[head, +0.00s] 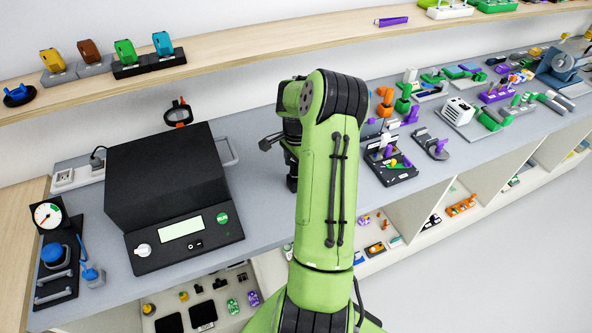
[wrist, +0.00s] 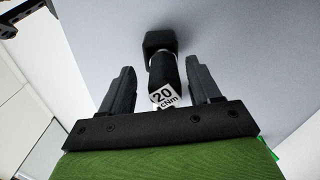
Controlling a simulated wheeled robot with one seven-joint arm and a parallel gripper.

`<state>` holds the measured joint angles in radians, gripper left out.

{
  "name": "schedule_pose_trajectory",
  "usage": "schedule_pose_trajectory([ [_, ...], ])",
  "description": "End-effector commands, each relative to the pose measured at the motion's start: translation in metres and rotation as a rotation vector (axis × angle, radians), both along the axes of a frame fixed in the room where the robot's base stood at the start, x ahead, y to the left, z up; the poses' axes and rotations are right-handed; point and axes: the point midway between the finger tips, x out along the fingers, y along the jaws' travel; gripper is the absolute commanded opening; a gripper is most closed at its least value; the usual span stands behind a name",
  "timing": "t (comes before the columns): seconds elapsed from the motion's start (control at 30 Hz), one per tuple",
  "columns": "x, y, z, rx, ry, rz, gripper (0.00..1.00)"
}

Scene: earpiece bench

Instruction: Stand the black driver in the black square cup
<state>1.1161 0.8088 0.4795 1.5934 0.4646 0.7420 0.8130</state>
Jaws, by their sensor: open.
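The black driver (wrist: 164,72) shows in the wrist view as a dark handle with a white "20 cNm" label on its near end and a silver band at its far end. Its far end meets a wider black block (wrist: 159,40), which looks like the black square cup; the driver appears to stand in it. My gripper (wrist: 160,75) is open, with one finger on each side of the driver and a visible gap at both sides. In the head view my arm hides most of this spot; only a dark upright shape (head: 292,178) shows beside it.
A large black box with a display (head: 168,180) stands on the bench left of my arm. The wall shelf (head: 230,50) runs behind. Grey bench around the cup looks clear.

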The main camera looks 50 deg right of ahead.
Motion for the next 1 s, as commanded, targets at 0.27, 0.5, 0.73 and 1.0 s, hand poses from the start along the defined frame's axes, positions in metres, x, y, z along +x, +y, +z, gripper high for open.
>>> schedule_pose_trajectory([
  [0.27, 0.001, -0.001, 0.047, -0.008, -0.004, 0.000, 0.62],
  [0.5, 0.001, -0.001, 0.115, -0.005, -0.002, 0.001, 0.62],
  [0.73, 0.000, 0.000, 0.154, -0.001, -0.001, 0.001, 0.62],
  [1.0, 0.000, 0.000, 0.158, 0.000, 0.000, 0.000, 0.62],
])
